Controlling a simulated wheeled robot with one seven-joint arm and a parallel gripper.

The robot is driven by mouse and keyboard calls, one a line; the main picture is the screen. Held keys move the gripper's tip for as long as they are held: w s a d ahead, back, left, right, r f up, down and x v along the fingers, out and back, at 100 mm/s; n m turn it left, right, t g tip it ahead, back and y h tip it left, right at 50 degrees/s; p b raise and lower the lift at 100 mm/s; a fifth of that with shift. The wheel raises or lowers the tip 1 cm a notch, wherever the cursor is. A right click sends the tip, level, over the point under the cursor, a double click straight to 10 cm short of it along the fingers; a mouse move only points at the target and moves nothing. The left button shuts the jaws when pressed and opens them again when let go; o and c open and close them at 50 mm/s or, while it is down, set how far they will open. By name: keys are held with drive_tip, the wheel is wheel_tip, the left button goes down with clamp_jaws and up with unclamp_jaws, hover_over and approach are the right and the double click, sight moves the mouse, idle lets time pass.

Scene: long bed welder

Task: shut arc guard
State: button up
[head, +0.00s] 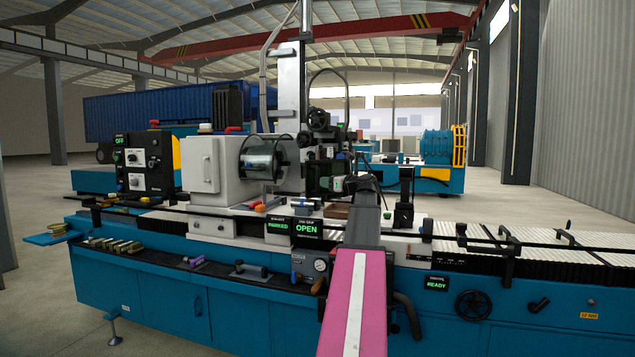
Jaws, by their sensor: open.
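The arc guard cannot be told apart for sure; a small dark-framed part with a greenish face (331,184) at the welding head is likely it. A sign (307,228) below the head reads OPEN in green; its small heading is hard to read. My arm comes up from the bottom with a pink, white-striped link. My gripper (354,182) is at its far end, close to the right of the greenish part. The gripper is open, but its fingers are mostly hidden and contact cannot be told.
A long blue welder bed (200,300) spans the front. A grey cabinet (201,163), a wire spool (262,160) and a black control box (143,163) stand to the left. Dark rails run along the bed. A sign (437,284) reads READY.

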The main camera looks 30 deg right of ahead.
sight(317, 188)
drive_tip(key=x, duration=0.6)
drive_tip(key=shift+w, duration=0.25)
clamp_jaws()
